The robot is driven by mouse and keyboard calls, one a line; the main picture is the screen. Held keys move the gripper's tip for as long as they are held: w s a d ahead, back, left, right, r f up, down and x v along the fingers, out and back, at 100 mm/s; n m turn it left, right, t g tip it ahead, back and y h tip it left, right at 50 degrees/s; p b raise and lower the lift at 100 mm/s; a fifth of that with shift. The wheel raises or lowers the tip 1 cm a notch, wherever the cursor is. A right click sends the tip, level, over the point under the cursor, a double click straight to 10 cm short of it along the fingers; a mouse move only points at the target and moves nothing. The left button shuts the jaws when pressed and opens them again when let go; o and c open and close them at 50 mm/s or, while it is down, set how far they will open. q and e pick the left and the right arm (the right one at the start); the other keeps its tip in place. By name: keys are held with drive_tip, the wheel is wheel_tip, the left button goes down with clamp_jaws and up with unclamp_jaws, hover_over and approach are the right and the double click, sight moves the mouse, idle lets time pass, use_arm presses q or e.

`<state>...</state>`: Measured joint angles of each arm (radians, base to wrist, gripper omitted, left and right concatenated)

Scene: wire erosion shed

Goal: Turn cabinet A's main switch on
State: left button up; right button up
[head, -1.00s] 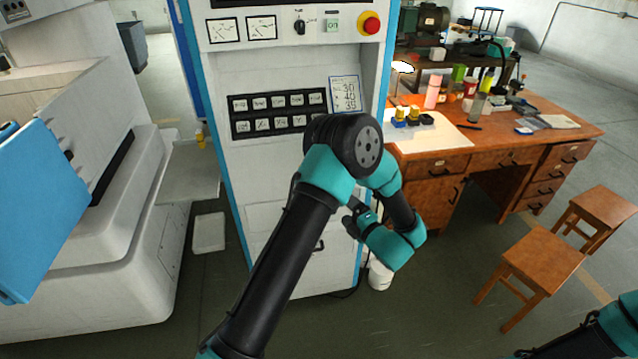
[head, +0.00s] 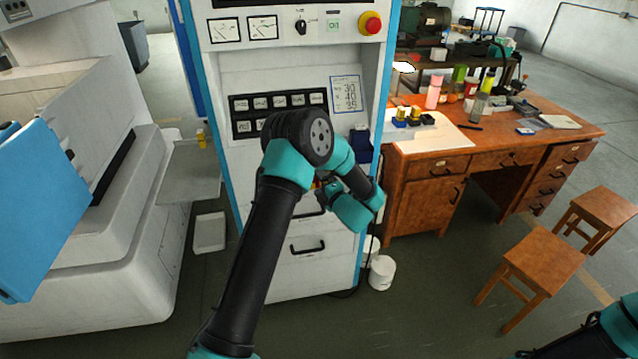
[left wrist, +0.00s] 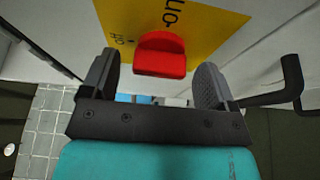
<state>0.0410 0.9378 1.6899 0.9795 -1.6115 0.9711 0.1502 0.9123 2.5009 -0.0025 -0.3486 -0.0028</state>
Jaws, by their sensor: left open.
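The main switch (left wrist: 161,55) is a red handle on a yellow plate (left wrist: 215,28) marked "on" and "off" in the left wrist view. My left gripper (left wrist: 158,68) is open, with one finger on each side of the red handle. Gaps show between the handle and both fingers, so it is not clamped. In the head view the white cabinet with blue edges (head: 235,180) stands in the middle, and my left gripper (head: 326,192) is at its front, mostly hidden by my own arm. The switch is largely hidden there. My right gripper is out of view.
A black handle (left wrist: 288,85) sticks out right of the gripper in the left wrist view. A wooden desk (head: 480,155) is right.

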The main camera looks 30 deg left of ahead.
use_arm(q)
drive_tip(key=shift+w+a, duration=0.2)
drive_tip(key=shift+a, duration=0.25)
drive_tip(key=c, duration=0.9)
